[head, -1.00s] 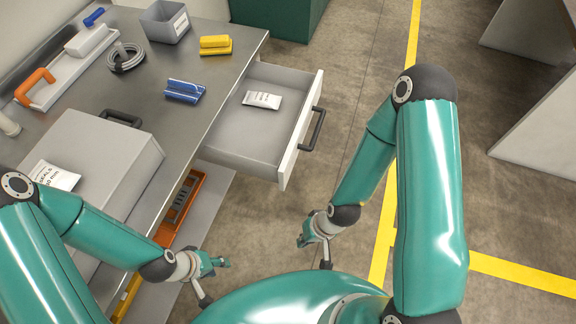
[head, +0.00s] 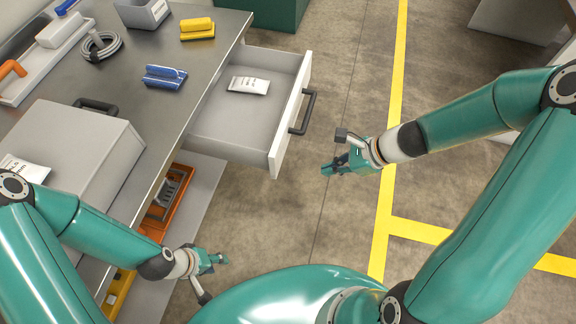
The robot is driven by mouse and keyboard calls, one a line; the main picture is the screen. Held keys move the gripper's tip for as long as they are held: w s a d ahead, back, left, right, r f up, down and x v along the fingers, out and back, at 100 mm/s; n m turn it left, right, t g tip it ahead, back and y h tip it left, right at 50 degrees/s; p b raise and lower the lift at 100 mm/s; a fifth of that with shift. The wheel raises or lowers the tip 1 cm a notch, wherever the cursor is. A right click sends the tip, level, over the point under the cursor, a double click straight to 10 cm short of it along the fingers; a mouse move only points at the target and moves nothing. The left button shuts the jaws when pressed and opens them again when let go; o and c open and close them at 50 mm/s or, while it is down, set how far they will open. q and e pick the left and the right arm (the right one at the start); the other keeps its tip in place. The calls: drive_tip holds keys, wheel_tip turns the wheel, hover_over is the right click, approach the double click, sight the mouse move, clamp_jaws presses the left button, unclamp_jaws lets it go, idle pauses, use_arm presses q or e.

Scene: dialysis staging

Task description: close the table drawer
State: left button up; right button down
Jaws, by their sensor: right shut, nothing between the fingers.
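The table drawer (head: 277,150) is pulled well out from the right side of the metal table (head: 150,105). Its dark bar handle (head: 304,112) is on the outer front panel. A white printed packet (head: 249,85) lies inside the drawer. My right gripper (head: 328,168) is shut and empty, to the right of and below the handle in the picture, apart from the drawer. My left gripper (head: 220,260) hangs low beside the table's lower shelf, away from the drawer; whether its fingers are open is too small to tell.
On the table are a grey case (head: 70,150), a blue holder (head: 164,77), a yellow holder (head: 198,30), a grey bin (head: 143,12) and a coiled cable (head: 101,46). An orange tray (head: 183,208) is on the lower shelf (head: 207,185). The floor right of the drawer is clear.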

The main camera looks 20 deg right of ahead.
drive_tip(key=w+r+m+t, duration=0.1)
drive_tip(key=b, duration=0.4)
approach(278, 164)
drive_tip(key=shift+m, duration=0.3)
drive_tip(key=x, duration=0.5)
drive_tip(key=shift+s+d+f, duration=0.1)
drive_tip(key=shift+s+f, duration=0.05)
drive_tip(key=shift+f, duration=0.5)
drive_tip(key=shift+w+a, duration=0.3)
drive_tip(key=shift+a, duration=0.1)
